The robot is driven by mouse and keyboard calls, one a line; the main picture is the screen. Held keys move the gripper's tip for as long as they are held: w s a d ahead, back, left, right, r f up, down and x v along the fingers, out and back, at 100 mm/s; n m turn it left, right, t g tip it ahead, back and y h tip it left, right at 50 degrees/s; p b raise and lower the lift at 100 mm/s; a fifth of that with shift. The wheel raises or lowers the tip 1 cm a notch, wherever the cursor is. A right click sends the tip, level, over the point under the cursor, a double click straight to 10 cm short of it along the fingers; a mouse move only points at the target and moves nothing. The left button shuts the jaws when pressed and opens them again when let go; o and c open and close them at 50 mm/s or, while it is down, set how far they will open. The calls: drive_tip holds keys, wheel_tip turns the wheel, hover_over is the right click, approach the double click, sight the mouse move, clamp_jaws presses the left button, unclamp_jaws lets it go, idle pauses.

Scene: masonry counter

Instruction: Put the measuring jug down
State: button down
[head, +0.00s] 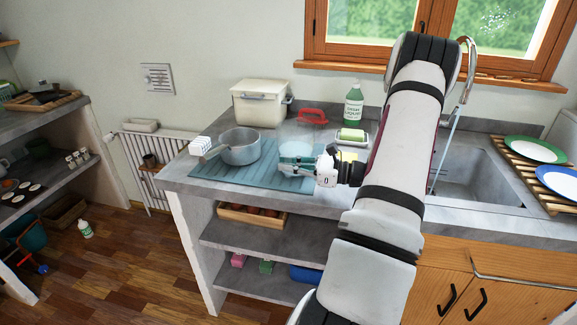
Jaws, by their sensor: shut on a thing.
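The measuring jug (295,148) is clear and pale. In the head view it is at the right end of a blue-grey ribbed mat (220,174) on the counter. My gripper (301,164) reaches in from the right and is shut on the jug. The jug looks upright. The gripper hides part of it, and I cannot tell whether its base touches the mat.
A grey saucepan (240,154) stands on the mat, left of the jug. Behind are a cream bin (260,105), a red brush-like item (312,116) and a green soap bottle (353,106). The sink (480,178) and a plate rack (549,181) lie right.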

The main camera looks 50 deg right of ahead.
drive_tip(key=shift+f, duration=0.15)
drive_tip(key=c, duration=1.8)
unclamp_jaws()
drive_tip(key=shift+o, duration=0.2)
